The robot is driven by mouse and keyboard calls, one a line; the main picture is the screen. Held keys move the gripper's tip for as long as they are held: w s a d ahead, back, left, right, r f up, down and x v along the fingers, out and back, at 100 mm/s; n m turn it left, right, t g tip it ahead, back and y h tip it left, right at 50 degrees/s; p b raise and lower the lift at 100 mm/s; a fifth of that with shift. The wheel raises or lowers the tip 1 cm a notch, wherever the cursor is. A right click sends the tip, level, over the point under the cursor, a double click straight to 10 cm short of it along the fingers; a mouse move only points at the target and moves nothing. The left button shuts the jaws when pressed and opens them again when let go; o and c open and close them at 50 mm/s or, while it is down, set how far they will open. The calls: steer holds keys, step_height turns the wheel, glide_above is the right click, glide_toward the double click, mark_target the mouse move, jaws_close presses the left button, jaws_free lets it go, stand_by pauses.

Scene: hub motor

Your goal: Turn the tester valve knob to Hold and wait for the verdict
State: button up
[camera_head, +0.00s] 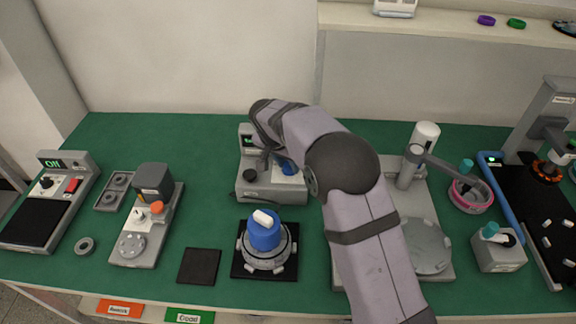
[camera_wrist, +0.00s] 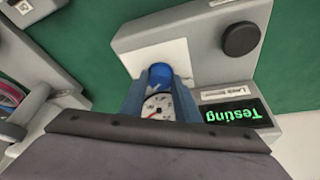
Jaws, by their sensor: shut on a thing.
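The leak tester (camera_head: 262,190) is a grey box near the back middle of the green table. Its display (camera_wrist: 232,114) glows green and reads "Testing", upside down in the wrist view. A blue knob (camera_wrist: 161,73) stands by a white plate (camera_wrist: 180,55) on the tester. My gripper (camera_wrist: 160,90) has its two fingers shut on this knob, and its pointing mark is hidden. A round dial gauge (camera_wrist: 158,106) with a red needle shows between the fingers. A black round knob (camera_wrist: 240,38) sits apart at the tester's corner. My arm partly covers the tester in the head view.
A hub with a blue top (camera_head: 264,237) and white cap stands on a black mat in front of the tester. A grey press-like fixture (camera_head: 147,215) is at left, a larger station with a round plate (camera_head: 428,247) at right. An empty dark pad (camera_head: 199,266) lies front left.

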mark_target(283, 179)
stand_by(0.3)
steer(key=o, duration=1.1)
steer(key=shift+c, duration=0.2)
steer(key=shift+r, duration=0.1)
steer(key=b+v, duration=0.1)
steer(key=v, duration=0.6)
steer(key=shift+b, duration=0.35)
steer(key=shift+s, duration=0.1)
steer(key=s+d+n+g+p, duration=0.2)
steer(key=s+d+n, duration=0.1)
steer(key=s+d, duration=0.9)
steer(key=s+d+f+n+g+y+p, duration=0.1)
steer(key=s+d, duration=0.3)
steer(key=s, duration=0.5)
steer(key=s+d+f+n+g+y+p, duration=0.1)
steer(key=s+d+f, duration=0.2)
steer(key=s, duration=0.6)
steer(key=shift+d+f, duration=0.4)
